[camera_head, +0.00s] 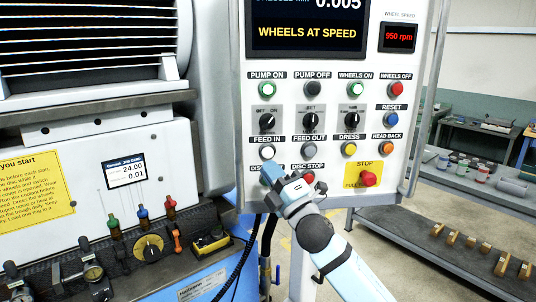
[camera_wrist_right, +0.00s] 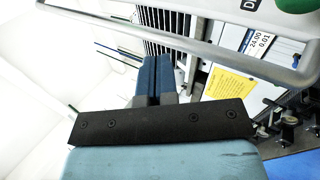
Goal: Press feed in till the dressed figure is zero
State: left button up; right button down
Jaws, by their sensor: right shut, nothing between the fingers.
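The white FEED IN button (camera_head: 267,152) is on the control panel (camera_head: 228,165), in the row below the selector knobs. My right gripper (camera_head: 266,168) is shut and empty, its tips just below this button in the picture. I cannot tell whether they touch the panel. The gripper covers most of the disc start label and its button. The display (camera_head: 306,30) reads WHEELS AT SPEED, with 0.005 on the partly cut-off dressed line above. In the right wrist view the closed blue fingers (camera_wrist_right: 153,68) show; the FEED IN button does not. My left gripper is not in view.
Close by are the FEED OUT button (camera_head: 312,151), the yellow DRESS button (camera_head: 349,149) and the red STOP knob (camera_head: 368,179). The speed display (camera_head: 398,37) reads 950 rpm. A panel rail (camera_head: 425,100) runs down the right edge.

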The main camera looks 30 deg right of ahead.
aim_at(268, 152)
jog(key=s+m, duration=0.1)
jog(key=m, duration=0.5)
jog(key=s+m+h+b, duration=0.1)
jog(key=m, duration=0.6)
jog(key=s+a+m+t, duration=0.1)
jog(key=m, duration=0.6)
jog(key=shift+s+a+r+h, duration=0.1)
jog(key=shift+s+r+h, duration=0.25)
jog(key=shift+s+h, duration=0.05)
jog(key=shift+b, duration=0.3)
jog(key=w+d+b, duration=0.1)
jog(key=w+d, duration=0.3)
jog(key=w, duration=0.3)
jog(key=shift+w, duration=0.4)
jog(key=shift+w+d, duration=0.15)
jog(key=shift+d, duration=0.05)
dwell(0.4)
jog(key=shift+w+d, duration=0.1)
jog(key=shift+w, duration=0.15)
